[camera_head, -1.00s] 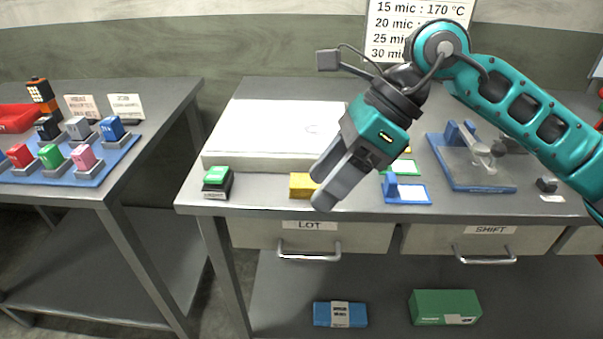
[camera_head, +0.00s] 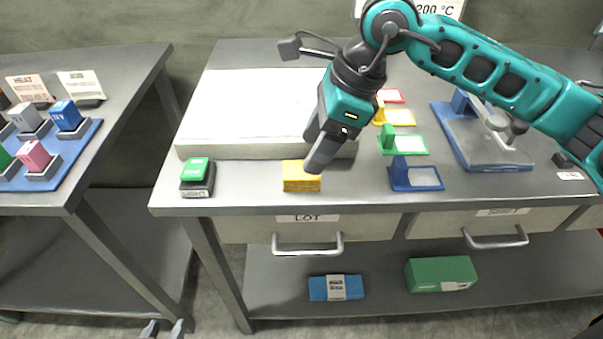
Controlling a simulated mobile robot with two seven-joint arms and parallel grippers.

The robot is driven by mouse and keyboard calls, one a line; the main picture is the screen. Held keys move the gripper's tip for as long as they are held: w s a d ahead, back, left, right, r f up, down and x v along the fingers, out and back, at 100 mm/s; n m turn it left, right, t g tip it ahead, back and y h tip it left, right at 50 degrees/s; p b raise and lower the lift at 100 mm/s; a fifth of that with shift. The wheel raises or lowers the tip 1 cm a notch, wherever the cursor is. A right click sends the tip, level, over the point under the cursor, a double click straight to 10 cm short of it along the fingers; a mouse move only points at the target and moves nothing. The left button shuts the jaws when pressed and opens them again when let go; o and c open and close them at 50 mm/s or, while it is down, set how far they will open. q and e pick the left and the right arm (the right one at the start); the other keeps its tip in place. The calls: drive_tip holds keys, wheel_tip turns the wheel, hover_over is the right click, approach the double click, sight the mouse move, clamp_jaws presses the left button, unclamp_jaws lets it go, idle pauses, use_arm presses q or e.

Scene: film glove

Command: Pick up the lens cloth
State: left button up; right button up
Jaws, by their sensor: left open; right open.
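The lens cloth looks to be the small folded yellow stack (camera_head: 301,177) near the front edge of the middle table, above the drawer marked LOT. My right gripper (camera_head: 317,146) comes in from the upper right, fingers pointing down and left. It is open and empty, its fingertips just above and behind the yellow cloth and apart from it. One finger partly hides the other. My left gripper (camera_head: 162,329) shows only its fingertips at the bottom edge, open, far below and left of the cloth.
A large white slab (camera_head: 250,108) lies behind the cloth. A green-topped block (camera_head: 197,177) stands to its left, and a blue holder (camera_head: 416,175) to its right. Further right is a clear plate on a blue base (camera_head: 484,141). Blue (camera_head: 336,288) and green (camera_head: 440,273) boxes sit on the lower shelf.

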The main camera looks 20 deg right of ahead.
drive_tip(key=x, duration=0.5)
drive_tip(key=shift+s+d+f, duration=0.15)
drive_tip(key=shift+s+f, duration=0.05)
drive_tip(key=shift+f, duration=0.05)
drive_tip(key=c, duration=0.7)
drive_tip(key=shift+c, duration=0.2)
drive_tip(key=shift+r, duration=0.15)
wheel_tip(320, 180, up, 20)
drive_tip(key=p, duration=0.1)
